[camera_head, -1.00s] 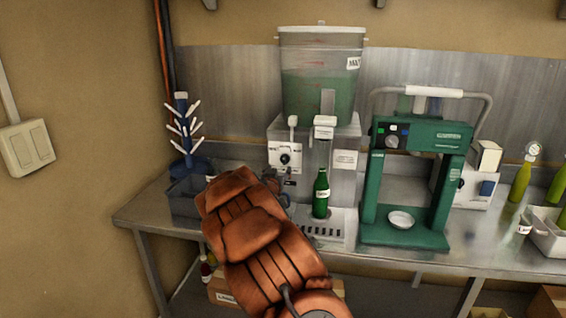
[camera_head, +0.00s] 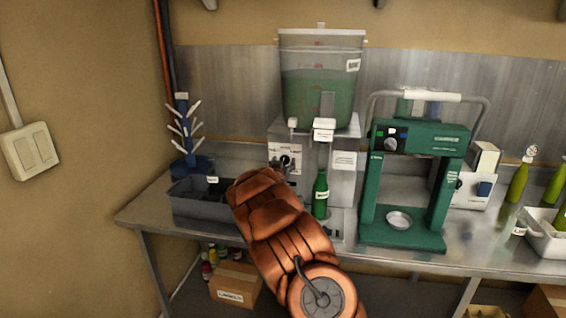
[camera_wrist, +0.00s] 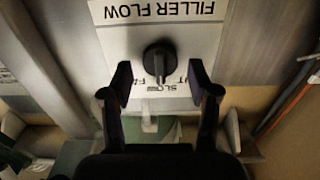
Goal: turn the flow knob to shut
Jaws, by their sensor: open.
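The black flow knob (camera_wrist: 159,58) sits on a white panel marked "FILLER FLOW" (camera_wrist: 158,12), which appears upside down in the wrist view. "SLOW" and part of another word show by the knob, partly hidden by my gripper. My gripper (camera_wrist: 159,76) is open, with one black finger on each side of the knob and visible gaps between. I see no clear contact. In the head view, the filler's panel (camera_head: 273,152) is below the bucket (camera_head: 322,88), and my orange arm covers its lower part.
A green bottle (camera_head: 320,196) stands at the filler, just right of my arm. A green capping press (camera_head: 414,137) stands further right. A grey crate (camera_head: 196,204) and a blue bottle tree (camera_head: 184,130) are on the left of the steel bench (camera_head: 140,211).

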